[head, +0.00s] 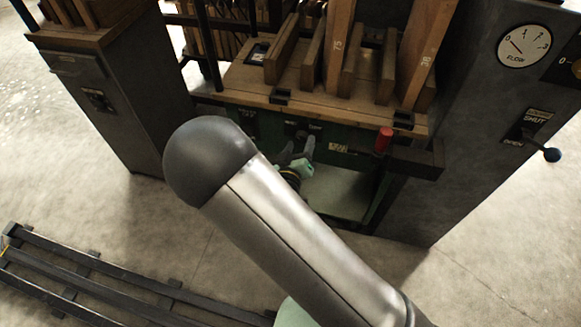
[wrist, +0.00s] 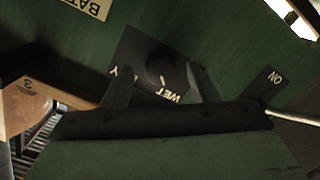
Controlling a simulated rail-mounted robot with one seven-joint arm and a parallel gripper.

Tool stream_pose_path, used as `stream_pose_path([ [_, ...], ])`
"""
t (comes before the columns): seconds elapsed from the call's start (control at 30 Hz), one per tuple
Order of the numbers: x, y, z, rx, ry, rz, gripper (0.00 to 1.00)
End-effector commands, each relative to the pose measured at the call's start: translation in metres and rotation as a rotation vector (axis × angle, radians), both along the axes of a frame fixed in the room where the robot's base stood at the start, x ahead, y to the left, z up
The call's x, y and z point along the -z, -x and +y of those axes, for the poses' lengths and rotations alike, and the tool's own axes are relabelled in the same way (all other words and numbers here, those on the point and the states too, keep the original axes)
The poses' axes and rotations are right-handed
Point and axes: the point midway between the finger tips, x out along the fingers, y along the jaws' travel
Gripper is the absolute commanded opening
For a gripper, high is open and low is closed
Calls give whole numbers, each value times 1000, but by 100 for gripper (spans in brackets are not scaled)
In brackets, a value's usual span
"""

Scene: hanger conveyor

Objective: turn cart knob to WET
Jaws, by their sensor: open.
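The cart (head: 262,95) has a wooden top and a dark green front panel. The knob (wrist: 160,68) is round and black on a black plate in the wrist view, with a short pale mark on its lower side. The letters WET (wrist: 172,96) are upside down just below the knob, close to the mark. A second label, partly hidden with a Y showing, lies at its left. My gripper (wrist: 161,82) is open, its fingers apart on either side of the knob in the picture. I cannot tell whether they touch it. In the head view my gripper (head: 297,153) is at the panel.
Upright boards (head: 338,50) stand on the cart top. A grey cabinet (head: 500,150) with a flow gauge (head: 524,46) and lever (head: 551,155) is at right. Rails (head: 90,278) lie on the floor at lower left.

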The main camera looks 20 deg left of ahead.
Motion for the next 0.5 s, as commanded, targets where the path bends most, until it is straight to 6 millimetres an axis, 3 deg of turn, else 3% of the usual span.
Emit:
stream_pose_path([
  [0.5,-13,119,-4,-4,3,1,54],
])
